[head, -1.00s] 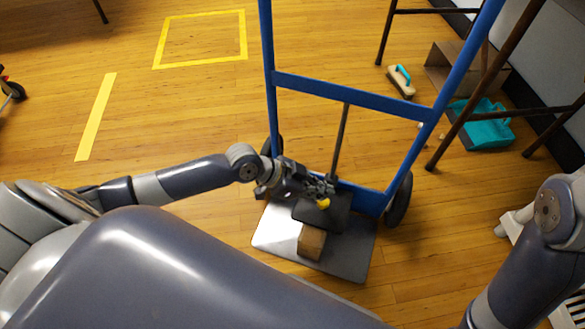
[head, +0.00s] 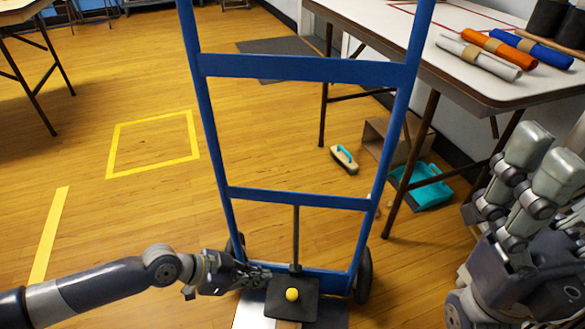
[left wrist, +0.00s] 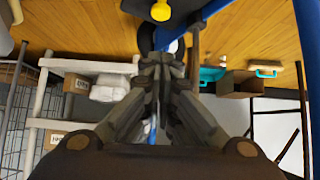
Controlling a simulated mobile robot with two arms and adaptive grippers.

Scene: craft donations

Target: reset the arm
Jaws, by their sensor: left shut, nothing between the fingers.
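My left gripper (head: 262,277) is low beside the foot of the blue hand truck (head: 282,68). It is next to a dark plate with a yellow knob (head: 292,294). Its fingers also show closed together in the left wrist view (left wrist: 163,62), with nothing between them. The yellow knob (left wrist: 160,11) is at the top of that view, apart from the fingertips. My right gripper (head: 545,162) is raised at the right of the head view, close to the camera. I cannot tell how far its fingers are apart.
A white table (head: 480,62) with orange, blue and white rolls stands at the right. A teal dustpan (head: 424,187), a brush (head: 344,160) and a cardboard box (head: 378,140) lie on the floor by it. Yellow tape (head: 154,122) marks an open floor square at the left.

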